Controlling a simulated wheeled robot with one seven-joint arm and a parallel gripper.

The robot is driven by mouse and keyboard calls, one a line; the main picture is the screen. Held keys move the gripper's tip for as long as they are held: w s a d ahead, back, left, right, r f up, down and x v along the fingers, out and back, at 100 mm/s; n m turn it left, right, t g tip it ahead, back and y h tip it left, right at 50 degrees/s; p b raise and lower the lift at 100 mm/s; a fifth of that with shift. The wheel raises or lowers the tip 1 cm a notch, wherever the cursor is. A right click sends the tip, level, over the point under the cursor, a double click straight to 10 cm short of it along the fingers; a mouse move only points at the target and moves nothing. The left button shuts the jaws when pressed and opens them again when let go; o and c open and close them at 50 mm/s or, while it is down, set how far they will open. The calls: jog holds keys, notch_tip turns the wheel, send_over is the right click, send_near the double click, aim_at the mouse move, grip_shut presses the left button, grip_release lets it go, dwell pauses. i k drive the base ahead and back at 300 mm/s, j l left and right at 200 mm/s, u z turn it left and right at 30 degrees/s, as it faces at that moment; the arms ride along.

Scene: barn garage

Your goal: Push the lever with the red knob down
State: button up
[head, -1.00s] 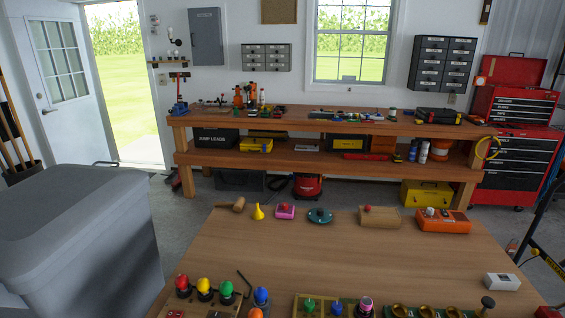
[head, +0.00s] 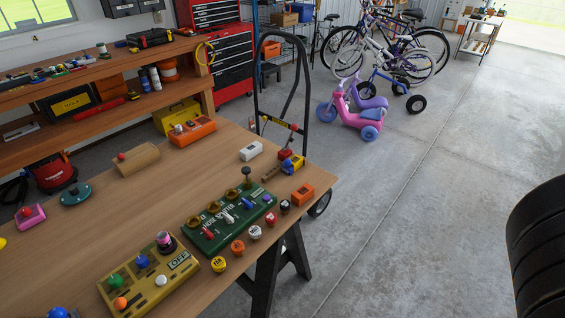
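A green box (head: 232,222) with white lettering lies on the wooden table. Several small levers stand along its front side. One lever with a red knob (head: 208,233) is at its near left end. A lever with a white knob (head: 229,218) is beside it. The lever angle is too small to tell exactly. Other red knobs show on a tan wooden block (head: 139,159) and a pink box (head: 30,217). My gripper is not in view.
A yellow-olive box (head: 148,281) with coloured knobs stands left of the green box. Several loose round knobs (head: 237,247) line the table's right edge. A black hand truck frame (head: 257,80) stands behind the table. The concrete floor (head: 430,190) at right is largely clear.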

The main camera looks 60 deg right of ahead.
aim_at(294, 127)
jog(key=i+l+z, duration=0.15)
jog(key=l+z, duration=0.15)
jog(key=i+l+z, duration=0.5)
jog(key=l+z, duration=0.15)
jog(key=l, duration=0.15)
jog(key=k+l+u, duration=0.25)
jog(key=k+u, duration=0.2)
